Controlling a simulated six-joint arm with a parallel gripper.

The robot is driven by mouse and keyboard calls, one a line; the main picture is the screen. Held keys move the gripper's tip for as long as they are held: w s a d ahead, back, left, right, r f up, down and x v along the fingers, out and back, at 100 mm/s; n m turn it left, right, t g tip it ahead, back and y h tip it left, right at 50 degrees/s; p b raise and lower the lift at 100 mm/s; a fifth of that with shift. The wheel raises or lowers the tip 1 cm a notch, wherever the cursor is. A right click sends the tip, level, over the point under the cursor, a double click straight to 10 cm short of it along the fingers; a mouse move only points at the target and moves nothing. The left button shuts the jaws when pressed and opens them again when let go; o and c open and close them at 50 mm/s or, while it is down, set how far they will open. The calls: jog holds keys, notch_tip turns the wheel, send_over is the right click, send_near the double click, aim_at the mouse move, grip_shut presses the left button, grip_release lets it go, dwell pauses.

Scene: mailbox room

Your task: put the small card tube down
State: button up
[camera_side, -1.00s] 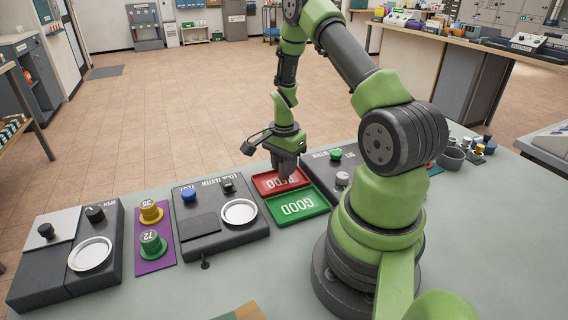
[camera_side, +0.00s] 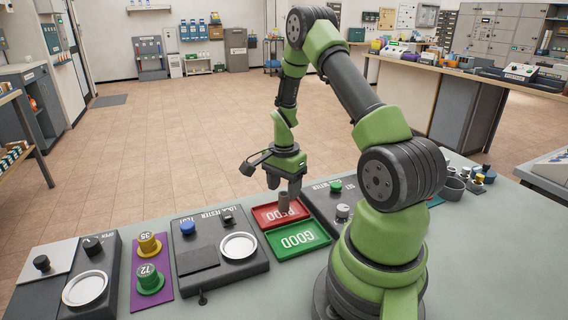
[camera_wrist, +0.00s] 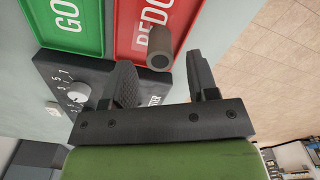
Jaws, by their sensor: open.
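The small card tube (camera_side: 283,202) is a short grey-brown cylinder standing upright in the red REDO tray (camera_side: 266,216). In the wrist view the tube (camera_wrist: 160,44) shows its dark open end towards me, over the red tray (camera_wrist: 140,14). My gripper (camera_side: 284,184) is just above the tube. In the wrist view my gripper (camera_wrist: 161,70) has its two fingers spread wide, with nothing between them, and the tube lies beyond the gap.
The green GOOD tray (camera_side: 300,239) lies in front of the red tray. A dark tester box (camera_side: 220,256) with a round silver dish stands to the left. Another dark box with a dial (camera_wrist: 77,97) is close to my fingers.

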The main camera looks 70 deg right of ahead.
aim_at(284, 194)
jog(key=w+a+r+n+t, duration=0.1)
jog(key=a+r+n, duration=0.25)
jog(key=r, duration=0.55)
jog(key=w+a+r+n+t, duration=0.1)
jog(key=a+r+n, duration=0.1)
jog(key=a+r, duration=0.5)
jog(key=s+a+r+n+t+y, duration=0.2)
jog(key=s+a+r+n+t, duration=0.3)
jog(key=s+a+r+n, duration=0.5)
jog(key=a+n, duration=0.2)
jog(key=a, duration=0.1)
jog(key=shift+s+a, duration=0.15)
jog(key=shift+a, duration=0.15)
